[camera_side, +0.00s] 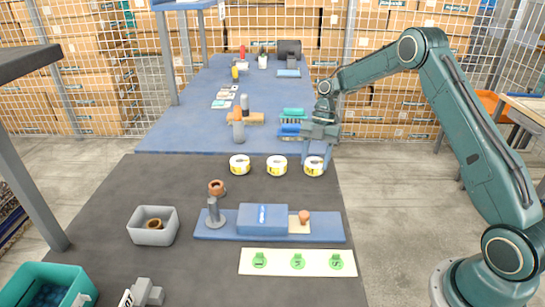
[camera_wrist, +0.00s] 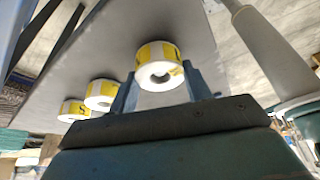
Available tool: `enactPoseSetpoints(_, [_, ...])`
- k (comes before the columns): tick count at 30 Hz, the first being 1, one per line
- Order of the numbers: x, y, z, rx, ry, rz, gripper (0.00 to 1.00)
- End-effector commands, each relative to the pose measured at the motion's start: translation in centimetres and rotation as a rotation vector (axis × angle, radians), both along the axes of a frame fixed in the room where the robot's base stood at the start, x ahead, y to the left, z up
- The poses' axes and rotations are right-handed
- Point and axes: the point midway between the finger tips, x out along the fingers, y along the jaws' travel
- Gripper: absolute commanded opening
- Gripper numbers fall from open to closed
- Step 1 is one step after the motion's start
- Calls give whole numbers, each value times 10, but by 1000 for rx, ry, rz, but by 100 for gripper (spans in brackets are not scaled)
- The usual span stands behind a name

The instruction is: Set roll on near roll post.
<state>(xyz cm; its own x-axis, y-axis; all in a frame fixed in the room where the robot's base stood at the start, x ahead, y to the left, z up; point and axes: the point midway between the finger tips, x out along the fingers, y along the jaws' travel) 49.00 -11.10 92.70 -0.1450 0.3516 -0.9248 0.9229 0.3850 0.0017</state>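Three white rolls with yellow labels stand in a row at the far edge of the dark mat: a left roll (camera_side: 240,165), a middle roll (camera_side: 277,165) and a right roll (camera_side: 314,166). My gripper (camera_side: 316,160) is low over the right roll. In the wrist view one roll (camera_wrist: 160,73) sits between my two fingertips, with slight gaps seeming to show at its sides. The other two rolls (camera_wrist: 102,94) (camera_wrist: 74,110) lie to the left. A grey upright post (camera_side: 213,211) on a round foot stands bare at the left end of a blue board (camera_side: 330,233).
The board also carries a blue block (camera_side: 262,218) and a brown knob (camera_side: 304,216). A blue table (camera_side: 190,125) with several items lies beyond.

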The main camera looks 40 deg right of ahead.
Motion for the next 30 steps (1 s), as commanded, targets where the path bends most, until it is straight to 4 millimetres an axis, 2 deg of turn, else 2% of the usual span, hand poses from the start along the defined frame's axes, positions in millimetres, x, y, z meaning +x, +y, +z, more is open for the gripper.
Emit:
enactPoseSetpoints(1, [0,0,-1,0,2,-1,58])
enactPoseSetpoints(3, [0,0,-1,0,2,-1,72])
enactPoseSetpoints(4, [0,0,-1,0,2,-1,74])
enactPoseSetpoints(17, [0,-2,3,0,1,-3,74])
enactPoseSetpoints(30, [7,-15,39,1,0,-1,74])
